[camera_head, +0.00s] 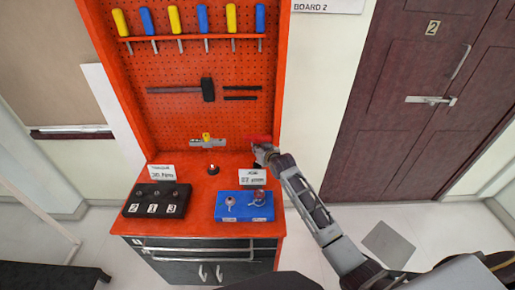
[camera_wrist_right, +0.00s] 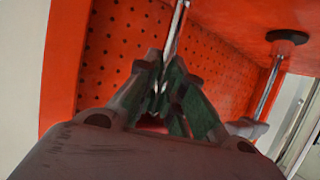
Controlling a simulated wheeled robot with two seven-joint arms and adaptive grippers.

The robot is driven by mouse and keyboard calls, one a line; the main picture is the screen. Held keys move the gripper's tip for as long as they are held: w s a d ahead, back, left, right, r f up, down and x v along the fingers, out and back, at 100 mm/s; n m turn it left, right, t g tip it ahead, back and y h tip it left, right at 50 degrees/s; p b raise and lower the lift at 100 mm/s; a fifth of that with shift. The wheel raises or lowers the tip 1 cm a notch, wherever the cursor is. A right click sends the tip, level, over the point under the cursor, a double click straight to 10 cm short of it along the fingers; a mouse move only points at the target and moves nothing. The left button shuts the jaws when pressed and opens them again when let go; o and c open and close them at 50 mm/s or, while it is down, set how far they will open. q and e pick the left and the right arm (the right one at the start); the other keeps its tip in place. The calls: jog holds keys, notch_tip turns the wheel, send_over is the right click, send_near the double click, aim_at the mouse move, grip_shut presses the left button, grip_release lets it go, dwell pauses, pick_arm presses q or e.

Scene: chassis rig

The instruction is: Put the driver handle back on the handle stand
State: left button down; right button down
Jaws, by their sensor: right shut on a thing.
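The red driver handle (camera_head: 260,139) is at my right gripper (camera_head: 264,153), at the right edge of the orange bench. My right gripper is shut on it; in the right wrist view the closed fingers (camera_wrist_right: 160,88) hide most of it, and a thin metal shaft (camera_wrist_right: 178,28) extends beyond them. The handle stand has a dark round base (camera_head: 213,170) and a grey crossbar (camera_head: 208,143) with a yellow part on top. It stands left of my gripper, apart from it. Its base also shows in the right wrist view (camera_wrist_right: 288,37). My left gripper is out of view.
A blue block (camera_head: 232,212) with small parts sits at front right. White label cards stand behind both. The orange pegboard (camera_head: 180,120) behind holds several screwdrivers and a hammer (camera_head: 207,89).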

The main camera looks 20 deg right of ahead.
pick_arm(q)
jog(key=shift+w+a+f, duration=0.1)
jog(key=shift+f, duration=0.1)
pick_arm(e)
jog(key=shift+f, duration=0.5)
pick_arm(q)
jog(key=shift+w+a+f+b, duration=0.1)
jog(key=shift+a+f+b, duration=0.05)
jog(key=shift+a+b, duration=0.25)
pick_arm(e)
jog(key=shift+f, duration=0.4)
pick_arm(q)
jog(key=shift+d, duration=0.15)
pick_arm(e)
jog(key=c, duration=1.4)
grip_release()
jog(key=shift+c, duration=0.2)
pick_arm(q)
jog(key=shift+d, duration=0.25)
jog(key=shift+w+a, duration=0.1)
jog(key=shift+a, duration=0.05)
pick_arm(e)
jog(key=shift+s, duration=0.1)
jog(key=v, duration=1.1)
jog(key=shift+s, duration=0.35)
jog(key=shift+r, duration=0.25)
